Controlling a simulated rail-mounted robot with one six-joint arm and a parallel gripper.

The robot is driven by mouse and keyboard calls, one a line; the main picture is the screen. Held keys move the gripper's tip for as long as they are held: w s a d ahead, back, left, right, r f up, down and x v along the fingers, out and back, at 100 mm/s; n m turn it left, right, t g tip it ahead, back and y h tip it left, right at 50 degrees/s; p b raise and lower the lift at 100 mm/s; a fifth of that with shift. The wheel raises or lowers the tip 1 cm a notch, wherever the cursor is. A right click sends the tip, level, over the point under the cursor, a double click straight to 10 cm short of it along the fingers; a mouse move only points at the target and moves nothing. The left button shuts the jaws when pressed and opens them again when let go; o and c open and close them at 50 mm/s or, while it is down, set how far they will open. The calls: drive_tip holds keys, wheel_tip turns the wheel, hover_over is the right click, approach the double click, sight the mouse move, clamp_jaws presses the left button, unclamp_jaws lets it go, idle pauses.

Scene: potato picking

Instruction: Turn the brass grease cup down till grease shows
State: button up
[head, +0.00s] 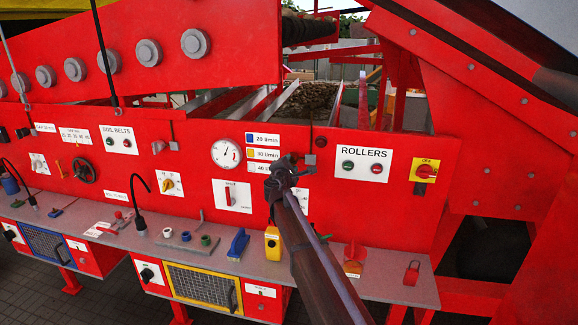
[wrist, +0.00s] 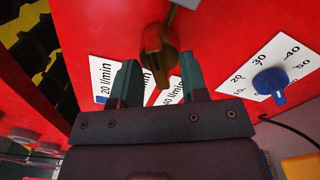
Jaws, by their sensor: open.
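A brownish, dull-brass fitting, which I take to be the grease cup (wrist: 158,50), stands between the finger tips in the wrist view. Its upper end runs to the top edge of that view. My gripper (wrist: 159,68) is open, with one dark green finger on each side of the cup and a visible gap to each. In the head view my gripper (head: 284,164) is in front of the red panel, right of the round gauge, and the cup cannot be told apart there. I see no grease on it. Whether the fingers reach its full depth is unclear.
A blue knob (wrist: 269,85) on a numbered white dial sits right of the fingers. In the head view a round gauge (head: 226,153) is left and the ROLLERS plate (head: 363,166) right. The grey shelf (head: 205,262) below holds several tools and a yellow device (head: 272,243).

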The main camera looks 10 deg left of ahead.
clamp_jaws()
idle(0.3)
drive_tip(key=shift+m, duration=0.3)
drive_tip(key=m, duration=1.1)
idle(0.3)
idle(0.4)
unclamp_jaws()
drive_tip(key=shift+s, duration=0.1)
